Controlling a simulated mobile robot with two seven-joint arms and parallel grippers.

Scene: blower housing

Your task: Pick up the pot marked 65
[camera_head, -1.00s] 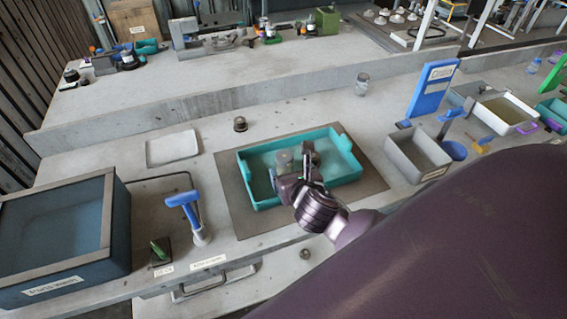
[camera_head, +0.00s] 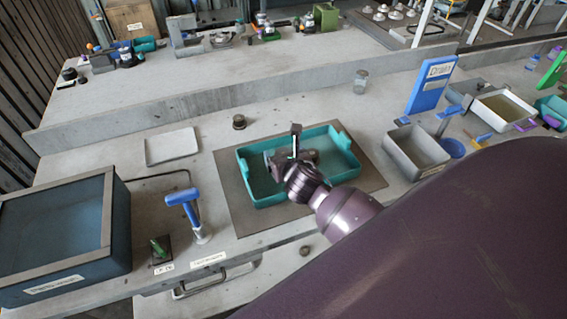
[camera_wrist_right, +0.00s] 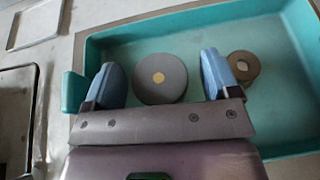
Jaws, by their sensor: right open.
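My right gripper (camera_head: 282,151) is open over the teal tray (camera_head: 348,158). In the right wrist view its two blue fingertips (camera_wrist_right: 162,84) stand on either side of a round grey pot (camera_wrist_right: 160,72) with a yellow spot on top. I cannot tell whether they touch it. A smaller brown round pot (camera_wrist_right: 243,66) with a pale centre is just right of the right finger, partly behind it. The teal tray also shows in the right wrist view (camera_wrist_right: 76,92). No number is readable on either pot, so I cannot tell which is marked 65. My left gripper is out of view.
A dark small pot (camera_head: 239,122) stands behind the tray, and a white flat plate (camera_head: 171,146) lies left of it. A grey bin (camera_head: 418,152) and blue Drain sign (camera_head: 432,86) stand to the right. A blue-handled tool (camera_head: 184,208) stands at front left.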

